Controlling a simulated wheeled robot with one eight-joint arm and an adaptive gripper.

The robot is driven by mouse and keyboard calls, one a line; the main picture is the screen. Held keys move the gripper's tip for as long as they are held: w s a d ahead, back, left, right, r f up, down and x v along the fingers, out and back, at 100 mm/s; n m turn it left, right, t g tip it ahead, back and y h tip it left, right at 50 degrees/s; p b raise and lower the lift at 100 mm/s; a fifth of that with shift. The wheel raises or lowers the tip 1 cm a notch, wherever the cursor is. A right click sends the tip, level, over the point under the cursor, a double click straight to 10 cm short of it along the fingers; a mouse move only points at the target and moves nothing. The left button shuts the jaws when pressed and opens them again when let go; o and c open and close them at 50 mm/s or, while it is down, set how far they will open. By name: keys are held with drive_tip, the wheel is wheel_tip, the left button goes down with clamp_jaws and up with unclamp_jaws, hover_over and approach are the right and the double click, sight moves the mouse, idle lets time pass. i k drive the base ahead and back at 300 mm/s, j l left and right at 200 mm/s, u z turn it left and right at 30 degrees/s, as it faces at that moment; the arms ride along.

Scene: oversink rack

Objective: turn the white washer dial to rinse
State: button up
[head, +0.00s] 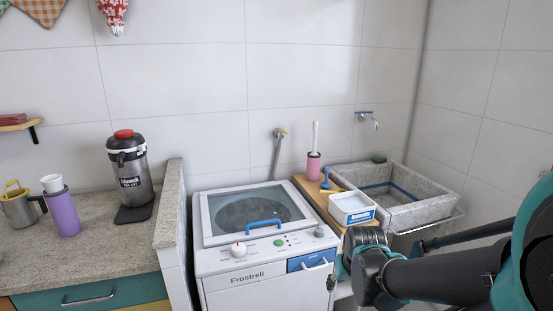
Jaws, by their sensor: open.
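The white washer (222,262) stands in the middle of the head view, with its lidded tub on top and "Frostrell" on its front. A white dial (238,251) sits at the left of its sloped control panel, with a small red mark near its top. The markings around it are too small to read. A greyish knob (319,231) sits at the panel's right end. My gripper (334,281) is open at the washer's front right corner, lower than the panel and apart from the white dial. Its fingers are small and partly hidden by my wrist.
A blue lid handle (264,224) and green button (278,242) are near the dial. A low wall (170,205) rises left of the washer. To the right are a wooden board (311,192) with a white box (352,208) and a stone sink (428,208).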

sight(237, 250)
drive_tip(key=k+l+u, duration=0.3)
drive_tip(key=k, duration=0.3)
drive_tip(key=k+u, duration=0.3)
drive_tip(key=k, duration=0.25)
